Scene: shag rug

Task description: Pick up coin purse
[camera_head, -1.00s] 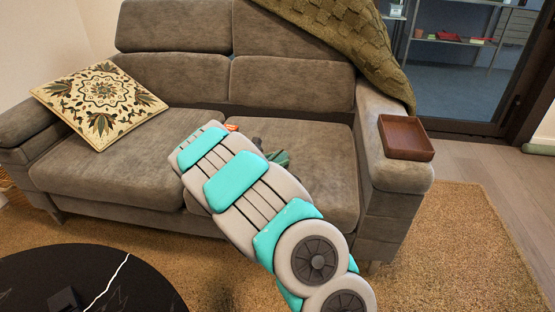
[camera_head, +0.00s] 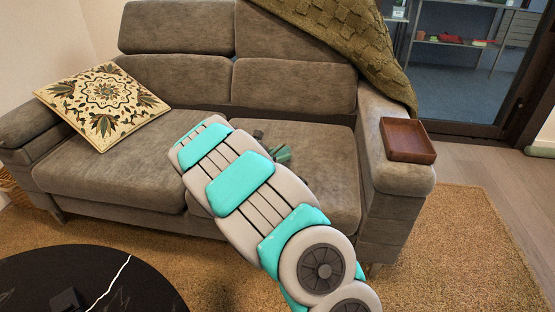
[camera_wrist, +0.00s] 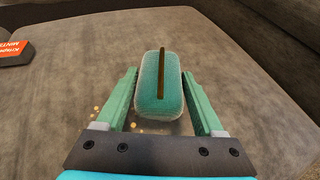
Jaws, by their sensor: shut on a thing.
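The coin purse (camera_wrist: 150,90) is a small, rounded teal pouch with a brown zipper strip, seen in the wrist view above the grey seat. My gripper (camera_wrist: 159,74) has its green fingers on either side of the purse and is shut on it. I cannot tell whether the purse is clear of the seat. In the head view, a green part of my gripper (camera_head: 283,154) shows over the right seat cushion, beyond my arm. The purse cannot be made out clearly there.
A black and orange box (camera_wrist: 14,53) lies left on the sofa (camera_head: 100,168). A patterned pillow (camera_head: 103,103) sits on the left seat, and a brown tray (camera_head: 407,140) on the right armrest. A green blanket (camera_head: 345,40) drapes the backrest. A round black table (camera_head: 110,280) stands front left.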

